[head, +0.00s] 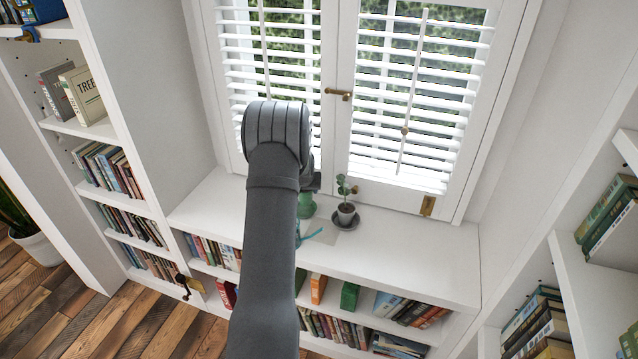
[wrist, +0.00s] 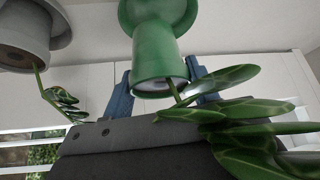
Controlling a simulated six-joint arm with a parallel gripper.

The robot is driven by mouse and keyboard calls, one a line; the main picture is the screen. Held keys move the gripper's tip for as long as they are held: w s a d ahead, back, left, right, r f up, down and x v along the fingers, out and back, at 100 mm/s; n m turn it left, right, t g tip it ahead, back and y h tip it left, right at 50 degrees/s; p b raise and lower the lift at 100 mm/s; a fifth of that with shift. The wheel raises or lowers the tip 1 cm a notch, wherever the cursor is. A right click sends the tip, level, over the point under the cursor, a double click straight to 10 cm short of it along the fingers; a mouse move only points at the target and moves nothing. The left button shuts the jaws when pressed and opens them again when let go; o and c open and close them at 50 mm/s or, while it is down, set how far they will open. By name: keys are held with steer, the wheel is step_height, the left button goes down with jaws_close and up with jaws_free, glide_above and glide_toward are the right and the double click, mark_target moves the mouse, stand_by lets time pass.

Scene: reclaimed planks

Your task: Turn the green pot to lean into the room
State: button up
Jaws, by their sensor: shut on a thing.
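The green pot (wrist: 160,60) fills the middle of the wrist view, which looks upside down. It sits between my gripper's (wrist: 160,84) two blue fingers, one on each side. A plant (wrist: 235,112) with large pale-veined leaves comes from its mouth and overlaps the dark gripper body. A wider green part (wrist: 158,10) shows at the pot's base. In the head view a bit of the green pot (head: 306,205) shows on the white window ledge (head: 405,245); my arm hides the rest and the fingers. I cannot tell which way the plant leans.
A small grey potted plant (head: 346,214) on a dark saucer stands just right of the green pot; its grey pot (wrist: 25,40) also shows in the wrist view. A teal item (head: 314,233) lies in front. Shuttered windows (head: 410,100) stand behind. The ledge's right end is clear.

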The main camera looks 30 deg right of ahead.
steer(key=shift+w+a+f, duration=0.35)
steer(key=shift+w+f, duration=0.1)
steer(key=shift+f, duration=1.55)
steer(key=o, duration=1.4)
steer(key=shift+c, duration=0.2)
steer(key=shift+s, duration=0.1)
steer(key=v, duration=1.7)
steer(key=shift+r, duration=0.2)
steer(key=shift+f, duration=0.15)
